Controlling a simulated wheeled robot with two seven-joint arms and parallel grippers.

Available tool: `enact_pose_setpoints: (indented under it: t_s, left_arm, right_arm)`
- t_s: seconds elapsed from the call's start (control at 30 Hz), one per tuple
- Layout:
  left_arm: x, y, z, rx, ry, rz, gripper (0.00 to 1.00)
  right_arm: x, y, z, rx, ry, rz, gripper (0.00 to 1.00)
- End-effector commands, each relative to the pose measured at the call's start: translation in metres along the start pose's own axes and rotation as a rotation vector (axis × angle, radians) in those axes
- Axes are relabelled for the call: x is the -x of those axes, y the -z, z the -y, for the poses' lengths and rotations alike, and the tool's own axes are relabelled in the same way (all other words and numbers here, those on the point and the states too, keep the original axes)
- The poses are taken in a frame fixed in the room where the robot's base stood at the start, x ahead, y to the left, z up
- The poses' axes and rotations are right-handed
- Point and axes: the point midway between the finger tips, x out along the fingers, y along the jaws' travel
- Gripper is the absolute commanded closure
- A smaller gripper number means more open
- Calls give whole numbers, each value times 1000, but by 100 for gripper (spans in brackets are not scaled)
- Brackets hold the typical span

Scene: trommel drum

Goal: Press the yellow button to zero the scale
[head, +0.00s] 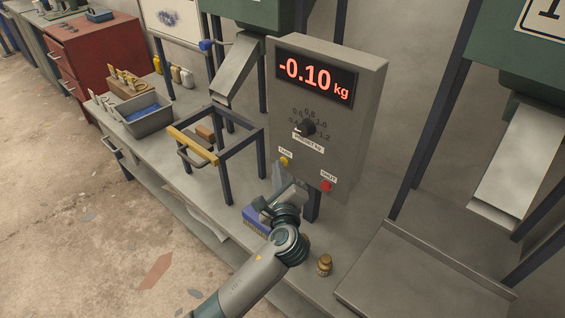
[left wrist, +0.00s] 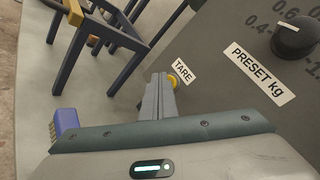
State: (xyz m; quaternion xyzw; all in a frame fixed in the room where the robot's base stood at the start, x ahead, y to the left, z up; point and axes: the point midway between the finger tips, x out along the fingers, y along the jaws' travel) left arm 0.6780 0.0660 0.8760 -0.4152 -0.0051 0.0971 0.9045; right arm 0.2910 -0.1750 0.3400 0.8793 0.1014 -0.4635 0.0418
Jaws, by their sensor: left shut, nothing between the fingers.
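The scale's grey control box (head: 350,130) stands on the bench and its red display (head: 315,80) reads -0.10 kg. The yellow button (head: 284,161) sits at the lower left of its face by a TARE label. In the left wrist view the yellow button (left wrist: 180,81) is just beyond the fingertips, a little to their right; I cannot tell whether they touch. My left gripper (head: 279,176) is shut and empty, just below the button in the head view; its fingers also show in the left wrist view (left wrist: 158,84). My right gripper is not in view.
A red button (head: 326,186) is at the box's lower right, and a black preset knob (head: 308,128) is above. A dark frame (head: 228,165) with a yellow bar stands left. A blue brush (head: 258,220) and small brown bottle (head: 324,265) are near my arm.

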Motion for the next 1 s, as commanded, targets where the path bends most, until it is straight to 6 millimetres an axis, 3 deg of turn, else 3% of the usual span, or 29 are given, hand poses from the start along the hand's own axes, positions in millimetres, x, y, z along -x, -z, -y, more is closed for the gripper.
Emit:
enact_pose_setpoints:
  t_s: [0.5,1.0]
  left_arm:
    - [-1,0,1,0,1,0,100]
    - [11,-8,-7,1,1,-1,100]
  right_arm:
    - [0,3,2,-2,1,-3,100]
    - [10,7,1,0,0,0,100]
